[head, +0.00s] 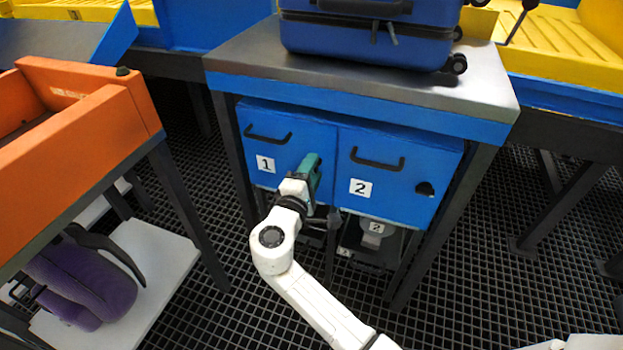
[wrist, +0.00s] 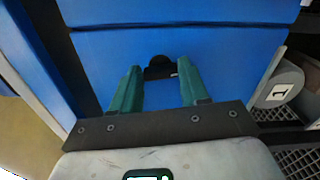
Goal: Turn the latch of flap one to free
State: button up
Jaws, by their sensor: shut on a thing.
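Flap one (head: 265,135) is the left blue door under the counter, with a "1" label and a black bar handle (head: 268,138). It looks closed. My gripper (head: 313,162), with green fingers, is at the flap's right side near the seam with flap two. In the wrist view its fingers (wrist: 158,75) stand on either side of the black latch (wrist: 160,63) and are shut on it. In the head view my gripper hides this latch, so its turn angle cannot be read. Flap two (head: 395,165) has its own black latch (head: 425,188) at its right side.
A blue suitcase (head: 370,38) stands on the counter (head: 250,55) above the flaps. Grey items with number labels (head: 376,227) sit below the flaps. An orange tray (head: 90,135) on a stand is at left, above a purple object (head: 85,280). Dark grid floor lies right.

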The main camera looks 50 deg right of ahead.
jog(key=shift+f+m+b, duration=0.15)
jog(key=shift+m+b, duration=0.5)
jog(key=shift+m, duration=0.15)
jog(key=o, duration=1.1)
jog(key=shift+c, duration=0.2)
jog(key=p+v, duration=0.2)
jog(key=v, duration=0.8)
jog(key=shift+a, duration=0.4)
jog(key=shift+s, duration=0.1)
